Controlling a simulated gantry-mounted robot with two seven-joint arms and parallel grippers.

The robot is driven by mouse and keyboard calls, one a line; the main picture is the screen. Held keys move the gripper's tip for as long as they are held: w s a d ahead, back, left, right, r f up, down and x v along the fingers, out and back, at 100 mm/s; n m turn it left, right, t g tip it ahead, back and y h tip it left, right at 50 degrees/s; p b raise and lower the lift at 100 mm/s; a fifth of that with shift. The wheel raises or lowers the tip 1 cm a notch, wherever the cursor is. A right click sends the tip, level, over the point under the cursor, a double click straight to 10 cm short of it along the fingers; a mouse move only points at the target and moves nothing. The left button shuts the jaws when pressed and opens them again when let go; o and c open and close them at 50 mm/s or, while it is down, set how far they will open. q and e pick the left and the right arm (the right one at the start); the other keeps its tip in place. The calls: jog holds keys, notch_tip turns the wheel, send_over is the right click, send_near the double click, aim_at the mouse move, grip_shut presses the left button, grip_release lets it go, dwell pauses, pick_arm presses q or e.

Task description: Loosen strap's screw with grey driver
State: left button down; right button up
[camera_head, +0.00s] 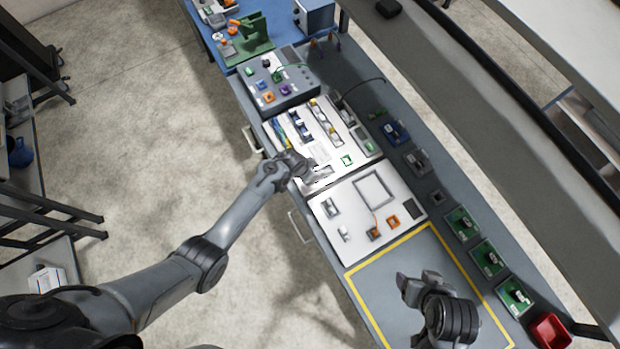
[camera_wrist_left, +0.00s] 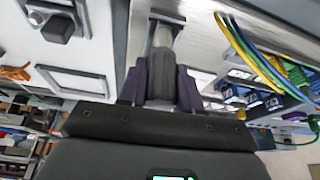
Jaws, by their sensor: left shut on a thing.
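My left gripper (camera_head: 300,167) is over the near edge of the white panel in the head view. In the left wrist view its dark fingers (camera_wrist_left: 160,85) are shut on the grey driver (camera_wrist_left: 160,68), gripping its dark handle. The driver's lighter shaft (camera_wrist_left: 162,36) points away from the gripper to a metal bracket (camera_wrist_left: 166,17), perhaps the strap. The screw and the driver's tip cannot be made out, so I cannot tell whether they touch. My right gripper (camera_head: 418,283) is above the yellow-outlined area of the bench; its jaw gap is unclear.
The white panel (camera_head: 346,147) carries rails and coloured wires (camera_wrist_left: 245,50). A second light panel (camera_head: 343,248) with a grey frame lies beside it. Green modules (camera_head: 462,224) line the far side, with a red bin (camera_head: 550,331) at the end. The yellow-outlined area (camera_head: 385,272) has free room.

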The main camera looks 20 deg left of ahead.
pick_arm(q)
jog(key=n+y, duration=0.1)
jog(key=n, duration=0.1)
jog(key=n+y, duration=0.1)
jog(key=n, duration=0.2)
jog(key=shift+n+t, duration=0.3)
jog(key=shift+t, duration=0.1)
jog(key=n+y, duration=0.1)
jog(key=n, duration=0.1)
jog(key=n+y, duration=0.1)
jog(key=n, duration=0.2)
jog(key=shift+a, duration=0.1)
jog(key=n+y, duration=0.1)
jog(key=n, duration=0.2)
jog(key=shift+g+b, duration=0.35)
jog(key=shift+g, duration=0.05)
jog(key=shift+f+n+b, duration=0.1)
jog(key=shift+n+b, duration=0.25)
jog(key=shift+n, duration=0.45)
jog(key=shift+n+g+y+b, duration=0.3)
jog(key=shift+n+g+y, duration=0.1)
jog(key=shift+n, duration=0.4)
jog(key=shift+r, duration=0.25)
